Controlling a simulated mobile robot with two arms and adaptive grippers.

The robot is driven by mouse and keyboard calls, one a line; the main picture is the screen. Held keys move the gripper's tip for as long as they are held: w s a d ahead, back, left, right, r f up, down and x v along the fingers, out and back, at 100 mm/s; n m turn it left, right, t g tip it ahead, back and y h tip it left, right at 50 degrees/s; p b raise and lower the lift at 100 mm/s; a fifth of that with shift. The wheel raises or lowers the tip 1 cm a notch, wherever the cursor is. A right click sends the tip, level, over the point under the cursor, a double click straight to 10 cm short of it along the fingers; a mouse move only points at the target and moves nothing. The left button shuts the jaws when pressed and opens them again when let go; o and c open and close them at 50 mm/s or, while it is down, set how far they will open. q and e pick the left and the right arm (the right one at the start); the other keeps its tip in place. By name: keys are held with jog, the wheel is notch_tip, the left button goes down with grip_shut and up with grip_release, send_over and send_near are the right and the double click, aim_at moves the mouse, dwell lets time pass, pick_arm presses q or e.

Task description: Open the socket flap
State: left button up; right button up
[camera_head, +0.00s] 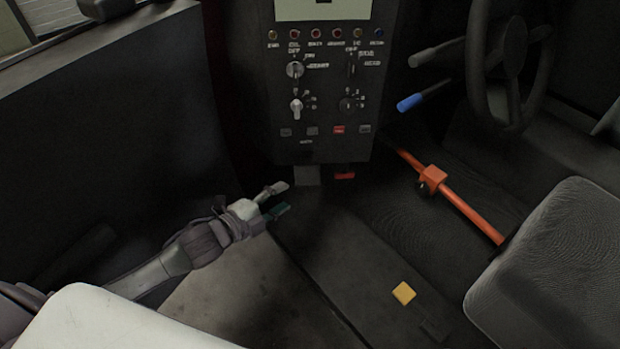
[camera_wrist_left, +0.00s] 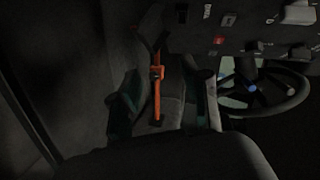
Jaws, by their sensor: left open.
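Under the black control panel (camera_head: 330,110) in the head view hang two small pieces, a grey flap-like plate (camera_head: 307,175) and a red piece (camera_head: 344,176). I cannot tell for sure which one is the socket flap, nor whether it is open. My left gripper (camera_head: 277,199) comes in from the left. It is open and empty, below and left of the grey plate, with a gap between them. In the left wrist view its two dark green fingers stand apart, and the panel's buttons and knobs (camera_wrist_left: 218,40) show at the top right. My right gripper is not in view.
An orange bar with a clamp (camera_head: 432,178) slants across the floor to the right. A steering wheel (camera_head: 510,60), a blue-tipped lever (camera_head: 410,102) and a grey seat (camera_head: 550,270) are on the right. A yellow square (camera_head: 403,293) lies on the floor. A dark wall stands left.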

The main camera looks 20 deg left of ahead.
pick_arm(q)
jog(key=b+x, duration=0.2)
jog(key=x, duration=0.9)
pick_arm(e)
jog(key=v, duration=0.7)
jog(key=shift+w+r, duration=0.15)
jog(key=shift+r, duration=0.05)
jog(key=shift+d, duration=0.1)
pick_arm(q)
grip_shut()
jog(key=c, duration=0.8)
grip_release()
jog(key=shift+c, duration=0.2)
jog(key=o, duration=0.8)
jog(key=shift+o, duration=0.2)
jog(key=v, duration=1.2)
